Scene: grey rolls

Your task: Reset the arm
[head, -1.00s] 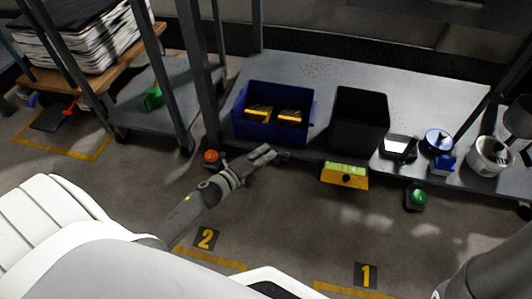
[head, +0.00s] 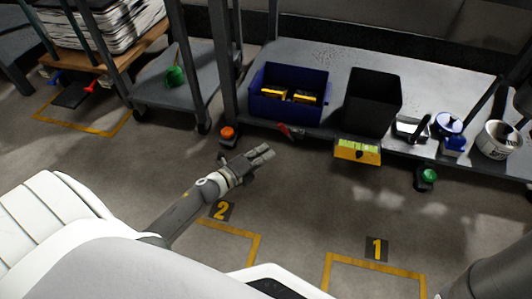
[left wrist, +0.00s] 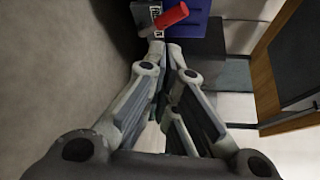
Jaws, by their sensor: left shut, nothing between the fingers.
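My left arm reaches in from the lower left in the head view. Its gripper (head: 262,155) hangs over the bare floor in front of the grey bench, a little above the floor number 2. In the left wrist view the gripper's fingers (left wrist: 166,50) come together at their tips with nothing between them. A tool with a red handle (head: 291,131) lies at the bench's front edge; the handle also shows in the left wrist view (left wrist: 172,16), beyond the fingertips. Part of my right arm shows at the lower right; its gripper is out of view.
The grey bench (head: 345,68) holds a blue bin (head: 283,111) with yellow and black items, a black bin (head: 371,108) and a white tin (head: 493,145). A yellow box (head: 357,152) hangs at its edge. A shelf trolley (head: 190,90) stands left. The marked floor is clear.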

